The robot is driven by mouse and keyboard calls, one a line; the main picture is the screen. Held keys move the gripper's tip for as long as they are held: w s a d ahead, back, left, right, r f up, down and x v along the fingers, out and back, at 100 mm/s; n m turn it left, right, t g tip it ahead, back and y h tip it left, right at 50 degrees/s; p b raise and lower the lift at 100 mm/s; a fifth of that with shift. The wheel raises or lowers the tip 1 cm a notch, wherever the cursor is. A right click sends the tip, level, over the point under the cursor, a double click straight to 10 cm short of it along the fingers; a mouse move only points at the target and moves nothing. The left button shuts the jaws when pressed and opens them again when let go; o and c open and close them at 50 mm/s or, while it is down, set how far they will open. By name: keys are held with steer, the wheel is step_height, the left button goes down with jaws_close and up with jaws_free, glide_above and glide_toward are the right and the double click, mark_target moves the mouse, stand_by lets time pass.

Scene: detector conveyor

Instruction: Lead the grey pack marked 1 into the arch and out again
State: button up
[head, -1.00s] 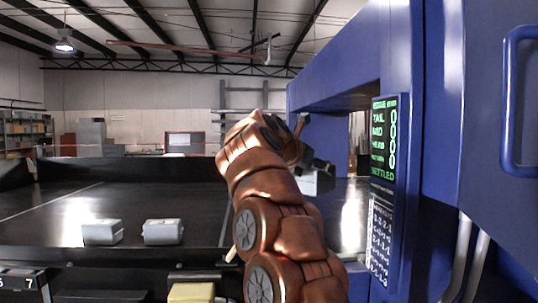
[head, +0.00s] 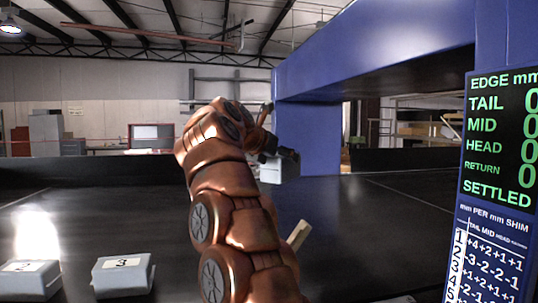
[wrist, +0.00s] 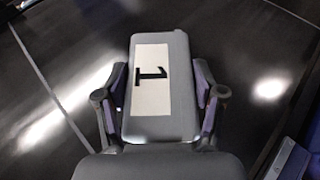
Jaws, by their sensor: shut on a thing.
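The grey pack marked 1 (wrist: 178,110) is between the two fingers of my gripper (wrist: 160,110) in the wrist view, with its white label facing up. My gripper is shut on its sides. In the head view the pack (head: 279,170) hangs from my gripper (head: 285,156), partly hidden by it, in front of the blue arch's far post. The blue arch (head: 306,135) spans the dark belt, its opening to the right of the pack.
Grey packs marked 2 (head: 30,278) and 3 (head: 123,276) stand at the near left of the dark belt (head: 110,215).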

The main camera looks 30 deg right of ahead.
steer(key=shift+w+d, duration=0.15)
steer(key=shift+w, duration=0.25)
steer(key=shift+s+d, duration=0.15)
steer(key=shift+d, duration=0.4)
steer(key=shift+s+d, duration=0.15)
steer(key=shift+d, duration=0.35)
steer(key=shift+s+d+p, duration=1.7)
steer(key=shift+d+p, duration=0.1)
steer(key=shift+d, duration=4.2)
steer(key=shift+s+d+p, duration=1.65)
steer(key=shift+d+p, duration=0.2)
steer(key=shift+d, duration=4.2)
steer(key=shift+s+d+p, duration=1.7)
steer(key=shift+d+p, duration=0.1)
steer(key=shift+d, duration=4.2)
steer(key=w+a+b, duration=0.3)
steer(key=a, duration=0.9)
steer(key=w+a+b, duration=0.4)
steer(key=a, duration=0.9)
steer(key=w+a+b, duration=0.3)
steer(key=a+b, duration=0.1)
steer(key=a, duration=0.9)
steer(key=shift+w+a, duration=0.25)
steer(key=shift+w, duration=0.1)
